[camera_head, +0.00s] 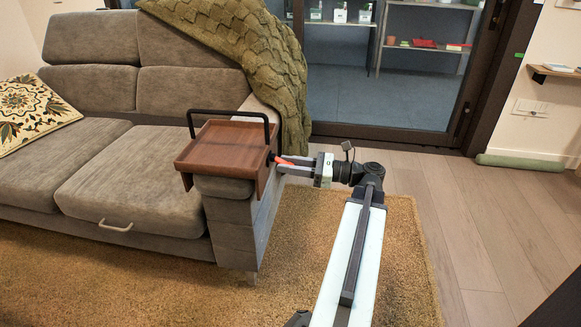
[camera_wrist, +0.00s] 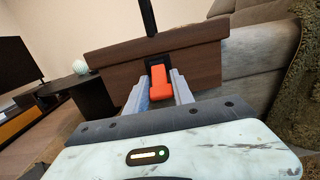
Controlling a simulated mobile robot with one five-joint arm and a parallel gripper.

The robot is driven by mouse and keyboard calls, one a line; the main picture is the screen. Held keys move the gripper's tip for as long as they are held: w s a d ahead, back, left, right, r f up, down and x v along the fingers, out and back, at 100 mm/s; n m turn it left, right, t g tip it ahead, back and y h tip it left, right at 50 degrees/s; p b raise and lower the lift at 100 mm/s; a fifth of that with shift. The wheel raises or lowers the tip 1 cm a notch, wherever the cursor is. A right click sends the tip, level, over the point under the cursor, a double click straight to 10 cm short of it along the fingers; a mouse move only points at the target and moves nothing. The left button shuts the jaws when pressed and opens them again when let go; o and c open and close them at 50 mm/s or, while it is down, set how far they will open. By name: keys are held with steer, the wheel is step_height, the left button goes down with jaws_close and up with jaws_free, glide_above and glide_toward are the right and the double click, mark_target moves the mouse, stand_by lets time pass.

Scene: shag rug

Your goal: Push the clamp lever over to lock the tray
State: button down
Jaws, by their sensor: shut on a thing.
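The brown wooden tray (camera_head: 222,147) with a black arched handle sits on the sofa's right armrest. Its side wall (camera_wrist: 205,68) fills the middle of the wrist view. The orange clamp lever (camera_head: 284,161) sticks out from a black mount on the tray's right side. In the wrist view the lever (camera_wrist: 160,84) lies between my two fingers. My gripper (camera_head: 283,163) reaches in from the right and is shut on the lever; it also shows in the wrist view (camera_wrist: 159,90). The lever's far end at the mount is partly hidden.
The grey sofa (camera_head: 130,180) stands at the left with a green knitted throw (camera_head: 270,70) behind the tray. A tan shag rug (camera_head: 400,250) lies below. Glass doors stand behind.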

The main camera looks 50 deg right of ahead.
steer(key=shift+w+a+f+t+b, duration=0.1)
steer(key=shift+f+t+b, duration=0.2)
steer(key=shift+f+b, duration=0.35)
steer(key=shift+r+y, duration=0.3)
steer(key=shift+r, duration=0.1)
steer(key=c, duration=1.1)
jaws_free()
steer(key=v, duration=0.7)
steer(key=shift+s+r+b, duration=0.1)
steer(key=shift+s+b, duration=0.25)
